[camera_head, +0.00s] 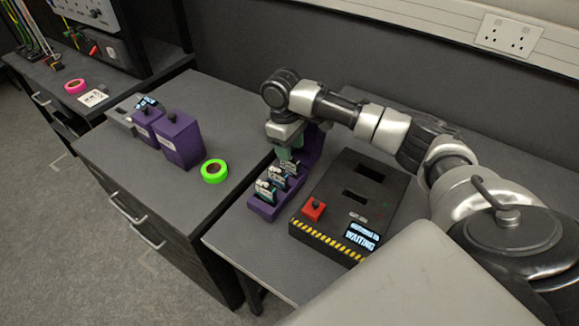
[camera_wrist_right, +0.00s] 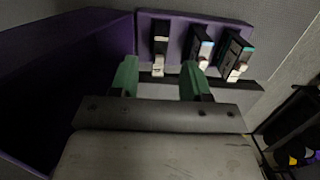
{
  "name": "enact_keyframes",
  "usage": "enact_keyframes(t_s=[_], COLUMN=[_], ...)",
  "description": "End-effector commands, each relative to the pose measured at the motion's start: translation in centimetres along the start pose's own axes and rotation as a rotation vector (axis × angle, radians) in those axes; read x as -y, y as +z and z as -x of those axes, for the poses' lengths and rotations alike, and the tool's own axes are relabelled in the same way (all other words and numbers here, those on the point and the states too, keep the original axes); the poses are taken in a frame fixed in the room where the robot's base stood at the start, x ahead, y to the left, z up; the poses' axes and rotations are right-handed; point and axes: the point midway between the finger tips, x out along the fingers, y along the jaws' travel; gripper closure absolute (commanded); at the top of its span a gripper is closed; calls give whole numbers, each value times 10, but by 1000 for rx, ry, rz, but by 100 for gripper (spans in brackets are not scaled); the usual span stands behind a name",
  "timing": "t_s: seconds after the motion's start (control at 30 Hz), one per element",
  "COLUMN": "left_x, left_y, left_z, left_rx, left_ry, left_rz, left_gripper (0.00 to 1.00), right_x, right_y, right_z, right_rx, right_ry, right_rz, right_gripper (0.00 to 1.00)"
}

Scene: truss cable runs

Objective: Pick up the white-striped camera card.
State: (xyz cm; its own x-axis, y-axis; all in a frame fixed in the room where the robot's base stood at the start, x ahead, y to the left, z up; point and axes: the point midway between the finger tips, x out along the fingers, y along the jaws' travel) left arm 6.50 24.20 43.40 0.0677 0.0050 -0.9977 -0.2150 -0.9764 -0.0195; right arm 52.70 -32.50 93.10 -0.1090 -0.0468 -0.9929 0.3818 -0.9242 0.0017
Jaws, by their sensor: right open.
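A purple rack (camera_head: 262,209) holds several dark camera cards upright in a row; in the wrist view the rack (camera_wrist_right: 182,26) shows at the top with three cards. The left card (camera_wrist_right: 160,42) has a pale mark and looks like the white-striped one, though the stripe is hard to read. The middle card (camera_wrist_right: 201,46) has a light blue-white mark, the right card (camera_wrist_right: 236,54) a teal one. My right gripper (camera_wrist_right: 159,76) is open, its green fingers apart and empty, with the left card beyond the gap between them. In the head view the right gripper (camera_head: 289,156) is above the rack's far end.
A black box (camera_head: 341,213) with slots, a red button (camera_head: 314,208) and a screen reading WAITING stands right of the rack. Green tape (camera_head: 214,171) and purple boxes (camera_head: 180,140) are on the left bench. A wall is behind.

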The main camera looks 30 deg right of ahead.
Motion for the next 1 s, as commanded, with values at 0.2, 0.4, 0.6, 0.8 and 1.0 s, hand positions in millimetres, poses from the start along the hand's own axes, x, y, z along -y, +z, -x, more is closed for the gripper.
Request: enact_keyframes(t_s=[0.2,0.4,0.6,0.8,1.0], left_x=[0,-2,-5,-6,-5], left_y=[-3,-27,-28,-19,-16], left_z=[4,7,7,7,7], left_rx=[-4,-43,-44,-31,-25], left_ry=[0,2,6,7,7], left_rz=[1,4,5,5,4], left_gripper=[50,50,50,50,50], right_x=[1,2,2,2,2], right_y=[-1,-3,-4,-4,-3], right_z=[-21,-50,-56,-56,-56], right_rx=[4,3,0,0,0], right_ry=[-1,0,1,1,1], right_rz=[0,1,1,1,1], right_gripper=[53,53,53,65,96])
